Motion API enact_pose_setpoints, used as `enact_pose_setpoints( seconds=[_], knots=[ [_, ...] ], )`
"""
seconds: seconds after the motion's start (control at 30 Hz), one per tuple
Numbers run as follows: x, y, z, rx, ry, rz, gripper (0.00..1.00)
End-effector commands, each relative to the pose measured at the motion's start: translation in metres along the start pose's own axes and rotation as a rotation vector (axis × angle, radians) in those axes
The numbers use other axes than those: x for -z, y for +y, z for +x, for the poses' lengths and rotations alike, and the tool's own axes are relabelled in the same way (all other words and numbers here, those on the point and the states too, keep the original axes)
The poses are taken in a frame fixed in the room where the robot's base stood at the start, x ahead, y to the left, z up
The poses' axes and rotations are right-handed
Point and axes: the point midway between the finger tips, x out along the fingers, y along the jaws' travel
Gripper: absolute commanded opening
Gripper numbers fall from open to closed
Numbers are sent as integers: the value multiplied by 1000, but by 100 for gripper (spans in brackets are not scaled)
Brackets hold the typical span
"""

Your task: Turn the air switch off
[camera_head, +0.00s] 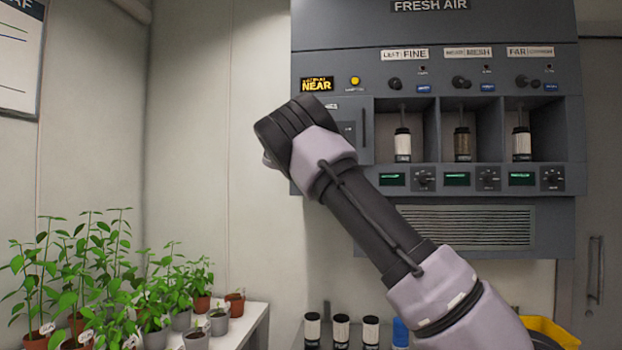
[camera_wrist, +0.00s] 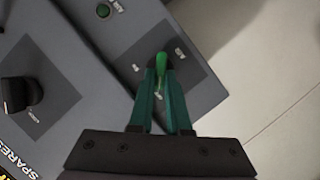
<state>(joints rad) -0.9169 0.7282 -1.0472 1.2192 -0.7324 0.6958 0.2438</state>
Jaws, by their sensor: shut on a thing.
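In the wrist view, my gripper (camera_wrist: 163,68) has its two teal fingers closed around a small switch. The air switch (camera_wrist: 161,60) appears to be this one, with a black base and a green part showing between the fingertips. It sits on a dark square plate (camera_wrist: 190,78) with small labels around it, too small to read. The fingers hide most of the switch, so I cannot tell its setting. In the head view, my wrist covers the left edge of the grey fresh air unit (camera_head: 440,55) and hides the gripper and switch.
A round green lamp or button (camera_wrist: 103,10) is near the switch, and a black knob (camera_wrist: 17,90) is to its left. In the head view, canisters (camera_head: 403,146) stand in the unit's bays. Potted plants (camera_head: 95,280) fill a bench at the lower left.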

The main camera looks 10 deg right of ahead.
Motion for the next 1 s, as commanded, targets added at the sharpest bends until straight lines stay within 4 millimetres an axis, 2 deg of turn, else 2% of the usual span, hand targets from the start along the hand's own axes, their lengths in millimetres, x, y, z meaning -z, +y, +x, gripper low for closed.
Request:
enact_pose_setpoints(
  seconds=[0.23,0.3,0.33,0.73,0.87,1.0],
  knots=[
    [-1,-1,0,1,-1,-2,0],
    [-1,-1,0,1,-1,-2,34],
    [-1,-1,0,1,-1,-1,46],
    [0,-1,-6,1,1,0,46],
    [1,-1,-24,3,2,0,46],
    [1,-2,-53,4,3,-1,46]
  ],
)
